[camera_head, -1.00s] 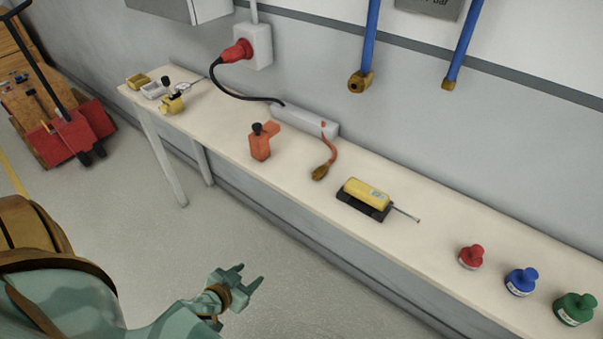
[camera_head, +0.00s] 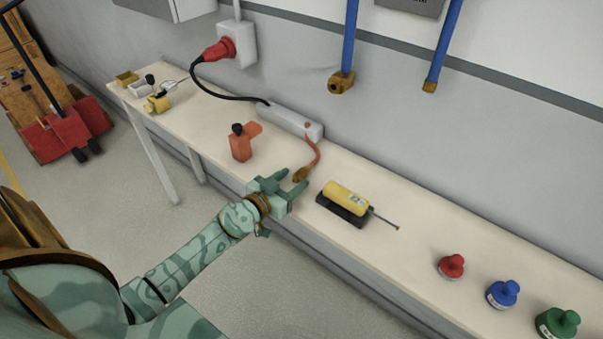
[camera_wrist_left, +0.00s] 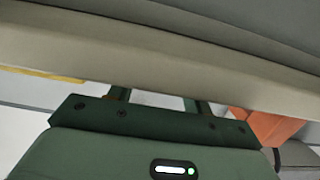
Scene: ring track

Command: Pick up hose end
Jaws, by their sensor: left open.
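The hose end (camera_head: 300,175) is a brass-coloured tip on a short orange hose (camera_head: 314,154) that comes from the grey box on the bench. It lies at the bench's front half. My left gripper (camera_head: 294,181) is open at the bench's front edge, its fingers pointing toward the hose end. The tip shows close to the fingertips; I cannot tell whether they touch. In the left wrist view the green fingers (camera_wrist_left: 158,100) stand apart, and the hose end cannot be clearly made out. My right gripper is not in view.
An orange bottle-like block (camera_head: 241,147) stands left of my gripper. A yellow tool on a black base (camera_head: 345,200) lies close on the right. The grey box (camera_head: 290,122) is behind. Red, blue and green jars (camera_head: 503,293) stand farther right. Blue pipes (camera_head: 349,40) hang on the wall.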

